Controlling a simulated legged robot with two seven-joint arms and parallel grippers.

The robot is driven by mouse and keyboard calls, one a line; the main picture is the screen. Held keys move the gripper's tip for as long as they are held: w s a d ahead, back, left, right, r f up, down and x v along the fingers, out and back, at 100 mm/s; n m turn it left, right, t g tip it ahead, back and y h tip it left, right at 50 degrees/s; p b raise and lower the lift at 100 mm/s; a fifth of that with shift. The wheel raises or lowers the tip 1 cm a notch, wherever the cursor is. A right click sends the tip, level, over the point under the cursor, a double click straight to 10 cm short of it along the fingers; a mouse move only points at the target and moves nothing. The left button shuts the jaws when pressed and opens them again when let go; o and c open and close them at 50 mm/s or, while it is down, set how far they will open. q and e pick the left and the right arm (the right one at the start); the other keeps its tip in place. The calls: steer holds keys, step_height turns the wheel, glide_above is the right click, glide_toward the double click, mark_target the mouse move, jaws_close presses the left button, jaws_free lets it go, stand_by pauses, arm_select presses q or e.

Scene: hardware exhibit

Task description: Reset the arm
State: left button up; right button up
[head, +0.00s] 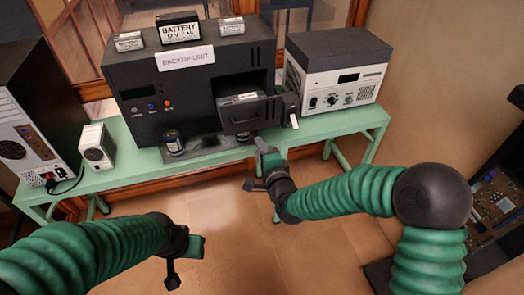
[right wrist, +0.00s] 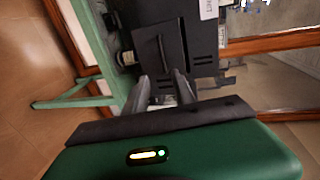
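My right gripper (head: 262,165) is in front of the green bench, below the open tray (head: 250,116) of the black backup unit (head: 135,80). In the right wrist view its two dark fingers (right wrist: 163,88) stand apart with a gap between them, and I see nothing held. The tray shows beyond the fingertips. My left gripper (head: 184,262) is low over the floor at the lower left, away from the bench. It seems to touch nothing, but its finger gap is not clear.
The green bench (head: 345,127) also carries a white-fronted power supply (head: 345,90), a small white box (head: 95,147) and a computer case (head: 35,130). Several batteries, one large (head: 180,31), sit on the backup unit. The tiled floor (head: 225,215) between my arms is clear.

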steer(key=s+d+f+n+g+h, duration=0.1)
steer(key=s+d+f+n+g, duration=0.2)
steer(key=s+d, duration=0.4)
steer(key=s+d+f+n+g+h, duration=0.2)
steer(key=s+d+n+g, duration=0.3)
steer(key=s+d, duration=0.3)
steer(key=s+d+f+n+g+h, duration=0.2)
steer(key=s+d+f+n+g, duration=0.2)
steer(key=s, duration=0.9)
steer(key=d+n, duration=0.2)
steer(key=d, duration=0.1)
steer(key=shift+s+d, duration=0.2)
steer(key=shift+d, duration=0.15)
